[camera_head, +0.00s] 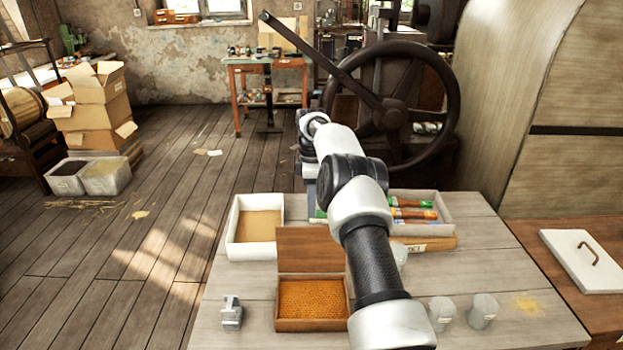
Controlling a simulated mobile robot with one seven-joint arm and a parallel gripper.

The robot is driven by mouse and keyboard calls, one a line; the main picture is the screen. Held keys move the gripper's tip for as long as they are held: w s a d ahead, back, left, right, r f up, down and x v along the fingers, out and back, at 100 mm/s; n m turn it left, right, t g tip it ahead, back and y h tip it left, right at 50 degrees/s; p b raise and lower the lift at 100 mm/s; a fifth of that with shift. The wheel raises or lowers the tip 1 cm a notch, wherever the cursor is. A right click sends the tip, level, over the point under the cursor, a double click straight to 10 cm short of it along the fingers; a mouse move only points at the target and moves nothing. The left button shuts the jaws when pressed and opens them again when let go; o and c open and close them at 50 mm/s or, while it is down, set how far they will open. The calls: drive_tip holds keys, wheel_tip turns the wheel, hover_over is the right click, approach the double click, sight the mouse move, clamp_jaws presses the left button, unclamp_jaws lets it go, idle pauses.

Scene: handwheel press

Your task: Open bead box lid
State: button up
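The bead box (312,302) is a small brown wooden box on the near part of the table, filled with orange-gold beads. Its brown lid (309,250) stands raised at the box's back edge, so the beads are uncovered. My arm comes in from the lower right and passes the box's right side. My gripper (309,188) is beyond the lid, past the table's far side as seen here, and looks apart from the lid. Its fingers are small and partly hidden by my arm, so I cannot tell whether they are open or shut.
A large handwheel (447,110) with a long bar stands behind. Floor at left is open.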

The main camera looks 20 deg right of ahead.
wheel_tip(320, 180, up, 9)
drive_tip(key=p, duration=0.4)
drive_tip(key=shift+w, duration=0.25)
drive_tip(key=shift+d, duration=0.1)
